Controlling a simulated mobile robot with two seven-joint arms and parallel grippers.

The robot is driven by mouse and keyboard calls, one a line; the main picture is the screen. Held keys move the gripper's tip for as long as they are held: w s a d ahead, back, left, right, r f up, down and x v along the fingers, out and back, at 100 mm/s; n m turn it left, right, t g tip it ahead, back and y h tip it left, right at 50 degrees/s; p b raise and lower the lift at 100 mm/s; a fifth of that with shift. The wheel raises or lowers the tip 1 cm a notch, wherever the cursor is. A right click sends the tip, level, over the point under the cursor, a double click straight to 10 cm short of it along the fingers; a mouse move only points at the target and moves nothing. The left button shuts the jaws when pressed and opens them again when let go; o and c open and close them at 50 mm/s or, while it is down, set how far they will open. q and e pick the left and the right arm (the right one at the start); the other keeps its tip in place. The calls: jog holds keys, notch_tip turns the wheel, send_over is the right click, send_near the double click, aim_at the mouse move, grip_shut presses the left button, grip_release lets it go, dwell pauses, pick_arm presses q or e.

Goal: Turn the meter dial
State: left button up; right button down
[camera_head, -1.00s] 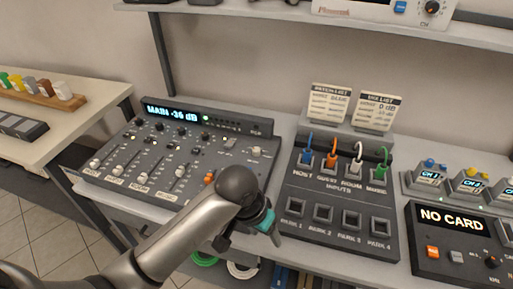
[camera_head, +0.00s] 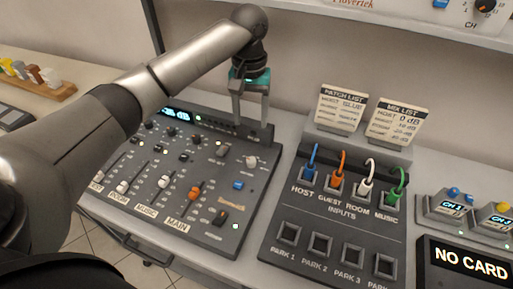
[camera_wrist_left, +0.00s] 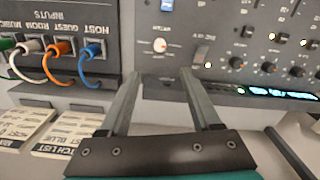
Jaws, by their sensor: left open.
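A dark mixing console (camera_head: 212,223) stands on the bench, with a lit display along its back edge, partly hidden by my left arm. A small white-faced dial (camera_head: 251,161) sits at the console's upper right; its label is too small to read, so I cannot confirm that it is the meter dial. It also shows in the left wrist view (camera_wrist_left: 160,45), just beyond the gap between the fingers. My left gripper (camera_head: 250,122) points down over the console's back right edge, behind the dial and apart from it. Its fingers are spread, with nothing between them.
Right of the console is a patch panel (camera_head: 283,215) with several coloured cables. Two cards, a patch list (camera_head: 340,108) and a mix list (camera_head: 397,123), stand behind it. A shelf (camera_head: 420,27) runs above. Faders and smaller knobs cover the console's left part.

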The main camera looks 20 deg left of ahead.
pick_arm(q)
jog(key=b, duration=0.1)
send_near(251, 159)
notch_tip(251, 159, down, 9)
jog(key=shift+b, duration=1.05)
pick_arm(e)
jog(key=s+f, duration=0.2)
jog(key=f, duration=0.1)
jog(key=shift+s+f, duration=0.2)
pick_arm(q)
grip_shut()
pick_arm(e)
jog(key=shift+s, duration=0.2)
